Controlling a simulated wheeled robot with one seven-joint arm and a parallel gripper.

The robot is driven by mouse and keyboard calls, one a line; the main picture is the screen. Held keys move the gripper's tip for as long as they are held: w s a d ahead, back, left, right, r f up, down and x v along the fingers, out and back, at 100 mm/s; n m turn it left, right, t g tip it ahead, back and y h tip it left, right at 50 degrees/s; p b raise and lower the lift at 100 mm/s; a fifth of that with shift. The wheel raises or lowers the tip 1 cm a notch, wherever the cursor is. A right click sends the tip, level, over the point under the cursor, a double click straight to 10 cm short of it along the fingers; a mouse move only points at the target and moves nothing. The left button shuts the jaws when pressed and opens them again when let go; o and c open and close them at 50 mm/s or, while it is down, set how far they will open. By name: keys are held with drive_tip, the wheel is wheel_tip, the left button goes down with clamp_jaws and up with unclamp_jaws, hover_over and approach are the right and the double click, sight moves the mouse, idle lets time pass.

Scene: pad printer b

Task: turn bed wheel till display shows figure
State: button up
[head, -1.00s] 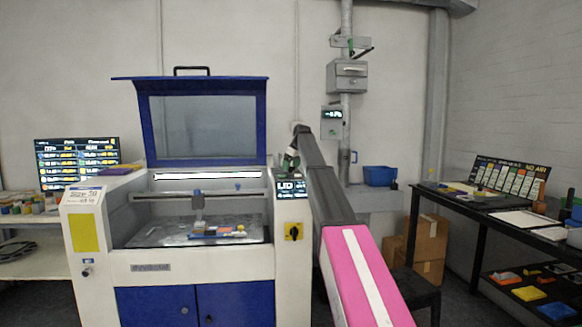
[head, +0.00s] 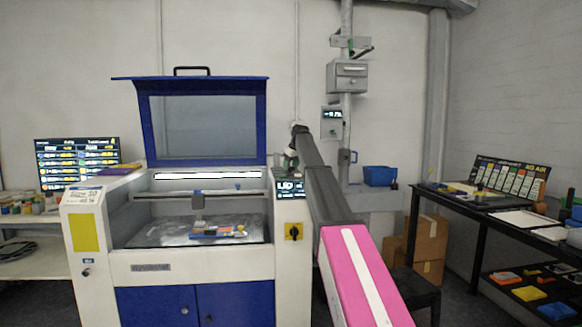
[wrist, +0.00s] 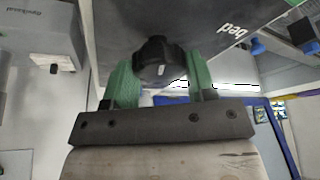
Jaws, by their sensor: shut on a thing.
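The bed wheel (wrist: 154,60) is a black lobed knob with a white mark, on a dark panel lettered "bed" (wrist: 235,31) in the wrist view. My gripper (wrist: 160,78) has green fingers on either side of the knob and is shut on it. In the head view my gripper (head: 291,160) is small, by the right side of the blue and white machine (head: 192,268), and the wheel cannot be made out there. A small lit display (head: 332,114) hangs on the wall by the pipe; its figure is too blurred to read surely. A screen lettered "LID" (head: 290,187) is on the machine.
The machine's blue lid (head: 203,82) stands open over its bed. A yellow and black switch (head: 293,231) is on its front. A black table (head: 440,207) stands at the right, with cardboard boxes (head: 431,240) beside it. A blue bin (head: 380,175) is behind my arm.

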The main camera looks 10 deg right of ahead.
drive_tip(key=m+h, duration=0.1)
drive_tip(key=m, duration=0.1)
drive_tip(key=m+h, duration=0.1)
drive_tip(key=m, duration=0.2)
drive_tip(key=shift+a+m+t, duration=0.1)
drive_tip(key=shift+m+t, duration=0.2)
drive_tip(key=shift+t, duration=0.1)
drive_tip(key=m+h, duration=0.2)
drive_tip(key=m, duration=0.3)
drive_tip(key=shift+a, duration=0.1)
drive_tip(key=m+h, duration=0.1)
drive_tip(key=m, duration=0.2)
drive_tip(key=m+g+h, duration=0.1)
drive_tip(key=m, duration=0.1)
drive_tip(key=shift+w+a+m+g, duration=0.1)
drive_tip(key=shift+w+m+g, duration=0.05)
drive_tip(key=shift+m+g, duration=0.2)
drive_tip(key=m+g, duration=0.1)
drive_tip(key=m, duration=0.4)
drive_tip(key=shift+g+h, duration=0.35)
drive_tip(key=shift+h, duration=0.05)
drive_tip(key=shift+m, duration=0.25)
drive_tip(key=o, duration=0.9)
